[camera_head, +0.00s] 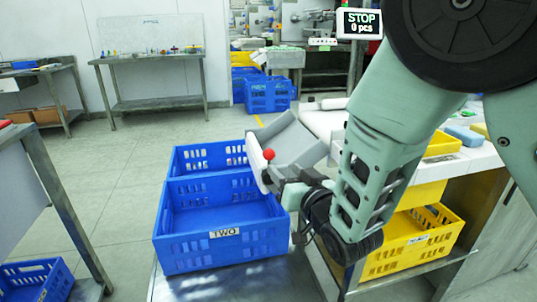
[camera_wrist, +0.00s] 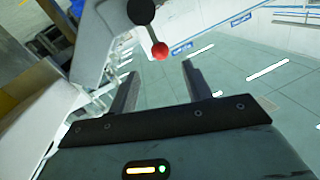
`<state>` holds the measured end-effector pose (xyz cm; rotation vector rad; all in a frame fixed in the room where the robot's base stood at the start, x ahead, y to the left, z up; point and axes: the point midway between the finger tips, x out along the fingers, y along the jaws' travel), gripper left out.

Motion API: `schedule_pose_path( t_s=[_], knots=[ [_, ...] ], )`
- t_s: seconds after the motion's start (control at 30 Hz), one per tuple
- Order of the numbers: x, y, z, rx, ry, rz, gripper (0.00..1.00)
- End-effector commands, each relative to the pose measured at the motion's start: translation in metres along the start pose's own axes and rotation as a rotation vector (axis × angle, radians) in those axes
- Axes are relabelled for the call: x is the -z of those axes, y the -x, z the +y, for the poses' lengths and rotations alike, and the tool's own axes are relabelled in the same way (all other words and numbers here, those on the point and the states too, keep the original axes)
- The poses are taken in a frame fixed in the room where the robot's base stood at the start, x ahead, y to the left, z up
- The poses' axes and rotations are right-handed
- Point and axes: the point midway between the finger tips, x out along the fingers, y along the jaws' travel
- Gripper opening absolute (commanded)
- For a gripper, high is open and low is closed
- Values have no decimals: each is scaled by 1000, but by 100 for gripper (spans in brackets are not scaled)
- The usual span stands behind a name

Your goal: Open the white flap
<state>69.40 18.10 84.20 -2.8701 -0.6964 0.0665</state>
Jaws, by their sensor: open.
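The white flap (camera_head: 257,167) is a small upright panel at the mouth of the grey chute (camera_head: 290,142), above the blue crate's right side. A red ball knob (camera_head: 268,154) stands out at the flap. In the wrist view the red knob (camera_wrist: 160,51) sits on a short stem from a black round part (camera_wrist: 141,12), just beyond and between my fingertips. My gripper (camera_wrist: 158,78) is open, with nothing between its fingers. In the head view my gripper (camera_head: 280,180) is close to the flap, partly hidden by my arm. I cannot tell whether it touches the flap.
A blue crate labelled TWO (camera_head: 222,250) stands below the chute, with another blue crate (camera_head: 205,157) behind it. Yellow crates (camera_head: 412,250) stand at the right under a white worktop. A sign (camera_head: 360,22) reads STOP, 0 pcs.

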Motion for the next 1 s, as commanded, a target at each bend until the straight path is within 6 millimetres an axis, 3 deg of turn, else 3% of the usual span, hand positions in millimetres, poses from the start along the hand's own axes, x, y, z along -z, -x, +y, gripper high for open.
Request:
schedule_pose_path(
  t_s=[0.3, 0.5, 0.93, 1.0],
  knots=[
    [0, -65, 0, 2, 1, 1, 49],
    [0, -90, 0, 0, 0, 0, 49],
    [0, -98, 0, 0, 0, -1, 49],
    [0, -98, 0, 0, 0, -1, 30]
  ],
)
